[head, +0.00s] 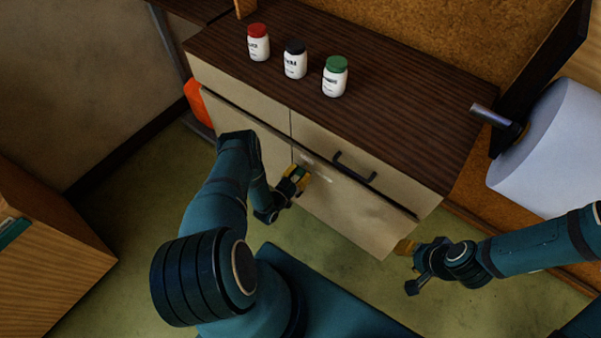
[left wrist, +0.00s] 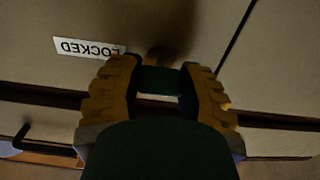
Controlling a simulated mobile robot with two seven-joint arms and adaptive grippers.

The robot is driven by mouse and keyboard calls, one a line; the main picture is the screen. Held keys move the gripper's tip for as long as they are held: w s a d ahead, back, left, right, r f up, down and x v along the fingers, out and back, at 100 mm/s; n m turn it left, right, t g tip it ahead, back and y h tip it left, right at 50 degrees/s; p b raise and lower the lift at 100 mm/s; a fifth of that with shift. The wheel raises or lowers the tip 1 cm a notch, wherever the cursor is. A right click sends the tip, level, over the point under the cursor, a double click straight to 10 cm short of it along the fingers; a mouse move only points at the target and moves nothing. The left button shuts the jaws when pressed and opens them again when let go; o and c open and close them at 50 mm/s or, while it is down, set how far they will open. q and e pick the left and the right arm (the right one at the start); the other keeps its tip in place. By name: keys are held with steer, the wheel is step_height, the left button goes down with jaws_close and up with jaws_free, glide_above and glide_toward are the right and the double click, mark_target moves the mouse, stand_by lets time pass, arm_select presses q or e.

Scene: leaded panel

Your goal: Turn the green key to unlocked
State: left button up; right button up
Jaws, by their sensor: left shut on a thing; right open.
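My left gripper (head: 296,178) is at the front of the dark-topped cabinet (head: 400,110), below the drawers. In the left wrist view, its yellow fingers (left wrist: 160,76) are shut on a dark green piece, the green key (left wrist: 158,83). The key is mostly hidden by the fingers, so its turn angle is unclear. A white label (left wrist: 88,48) beside the fingers shows upside down and reads "LOCKED"; its end at the finger may be covered. My right gripper (head: 406,256) is open and empty, near the cabinet's lower right corner.
Bottles with a red cap (head: 258,43), a black cap (head: 295,60) and a green cap (head: 335,77) stand on the cabinet top. A dark drawer handle (head: 355,168) sticks out right of my left gripper. A large pale roll (head: 555,145) is at the right.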

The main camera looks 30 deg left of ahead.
arm_select(q)
steer(key=n, duration=0.4)
steer(key=shift+n, duration=0.4)
steer(key=n, duration=0.4)
steer(key=shift+n, duration=0.3)
steer(key=n, duration=0.8)
steer(key=shift+n, duration=0.4)
steer(key=o, duration=1.2)
